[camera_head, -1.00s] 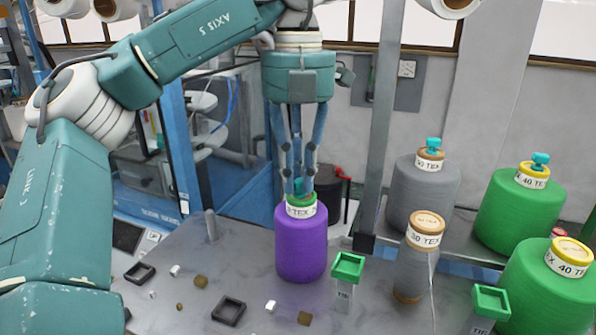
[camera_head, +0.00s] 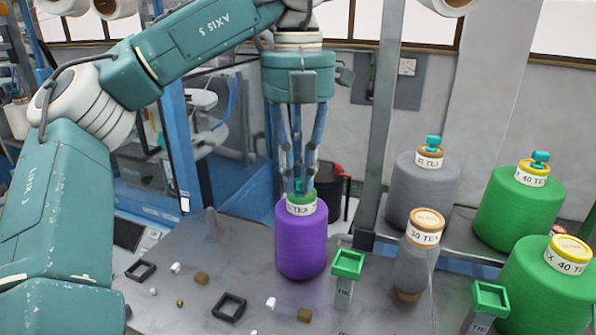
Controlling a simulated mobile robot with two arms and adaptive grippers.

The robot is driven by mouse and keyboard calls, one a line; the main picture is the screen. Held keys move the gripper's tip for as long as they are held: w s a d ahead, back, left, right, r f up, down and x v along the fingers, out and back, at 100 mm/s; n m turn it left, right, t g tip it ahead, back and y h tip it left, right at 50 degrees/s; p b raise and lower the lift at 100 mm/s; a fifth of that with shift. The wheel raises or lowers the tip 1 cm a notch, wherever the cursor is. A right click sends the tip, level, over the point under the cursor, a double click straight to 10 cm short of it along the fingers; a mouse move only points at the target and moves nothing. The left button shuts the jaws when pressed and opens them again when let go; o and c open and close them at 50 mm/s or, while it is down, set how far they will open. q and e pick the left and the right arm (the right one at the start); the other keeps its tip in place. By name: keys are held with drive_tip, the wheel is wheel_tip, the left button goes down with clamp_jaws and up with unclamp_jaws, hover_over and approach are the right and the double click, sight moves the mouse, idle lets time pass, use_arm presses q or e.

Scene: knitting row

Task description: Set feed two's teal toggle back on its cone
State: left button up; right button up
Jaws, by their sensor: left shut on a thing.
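My left gripper (camera_head: 300,180) points straight down over the purple cone (camera_head: 301,240), its fingers closed around a small teal toggle (camera_head: 299,187) at the green top of that cone. The fingers hide most of the toggle, and I cannot tell whether it is seated or just above the top. Other teal toggles stand upright on the large grey cone (camera_head: 421,190) and the back green cone (camera_head: 520,208). The small grey cone (camera_head: 412,265) and the front green cone (camera_head: 545,290) show bare tops. My right gripper is not in view.
Green-topped holders stand beside the purple cone (camera_head: 348,264) and at the front right (camera_head: 490,298). Black square frames (camera_head: 229,306) and small white and brown blocks (camera_head: 304,314) lie on the grey table. A grey post (camera_head: 380,120) rises behind.

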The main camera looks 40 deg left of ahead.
use_arm(q)
drive_tip(key=shift+f, duration=0.2)
drive_tip(key=o, duration=0.7)
drive_tip(key=shift+o, duration=0.2)
drive_tip(key=shift+r, duration=0.1)
wheel_tip(320, 180, up, 12)
drive_tip(key=shift+w, duration=0.2)
drive_tip(key=shift+a, duration=0.1)
idle(0.3)
